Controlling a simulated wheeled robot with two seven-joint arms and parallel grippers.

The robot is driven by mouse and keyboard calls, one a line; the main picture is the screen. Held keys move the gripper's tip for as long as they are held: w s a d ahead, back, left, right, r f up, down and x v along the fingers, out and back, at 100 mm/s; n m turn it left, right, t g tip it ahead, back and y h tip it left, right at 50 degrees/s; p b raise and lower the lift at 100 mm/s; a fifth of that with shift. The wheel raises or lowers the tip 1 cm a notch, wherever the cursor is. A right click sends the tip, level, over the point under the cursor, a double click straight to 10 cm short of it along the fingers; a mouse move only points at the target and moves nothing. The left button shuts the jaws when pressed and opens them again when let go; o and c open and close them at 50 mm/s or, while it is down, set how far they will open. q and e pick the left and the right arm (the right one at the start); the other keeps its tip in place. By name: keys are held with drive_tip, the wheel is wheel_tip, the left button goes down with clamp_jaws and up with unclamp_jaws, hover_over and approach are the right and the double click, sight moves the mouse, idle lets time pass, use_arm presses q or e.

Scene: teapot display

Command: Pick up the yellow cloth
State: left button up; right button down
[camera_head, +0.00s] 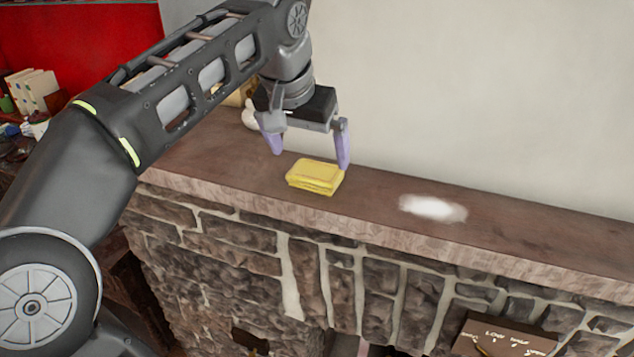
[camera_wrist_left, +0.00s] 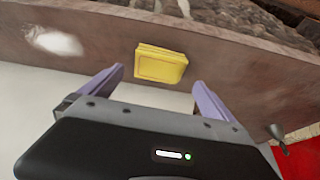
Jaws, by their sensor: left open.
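The yellow cloth (camera_head: 315,175) lies folded on the mantel shelf near its front edge. It also shows in the left wrist view (camera_wrist_left: 160,65), ahead of the fingertips and roughly between their lines. My left gripper (camera_head: 309,160) is open and empty, with its two purple fingers spread. In the head view the fingers are just behind and above the cloth, one on each side. The left wrist view also shows the gripper's fingers (camera_wrist_left: 158,78) apart with nothing between them. My right gripper is not in view.
The wooden mantel shelf (camera_head: 520,232) tops a stone fireplace (camera_head: 250,262) and runs along a pale wall. A white patch (camera_head: 432,208) lies on the shelf to the right of the cloth. A white object (camera_head: 250,118) stands behind the gripper. A dark box (camera_head: 503,335) is at the lower right.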

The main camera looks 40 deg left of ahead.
sight(316, 171)
use_arm(q)
drive_tip(key=shift+f, duration=0.1)
drive_tip(key=shift+b+x, duration=0.55)
drive_tip(key=shift+x, duration=0.45)
drive_tip(key=shift+w+d+f+p, duration=0.2)
drive_tip(key=shift+f+p, duration=0.1)
drive_tip(key=shift+p, duration=0.1)
drive_tip(key=shift+x, duration=1.35)
drive_tip(key=shift+r, duration=0.1)
drive_tip(key=c, duration=1.4)
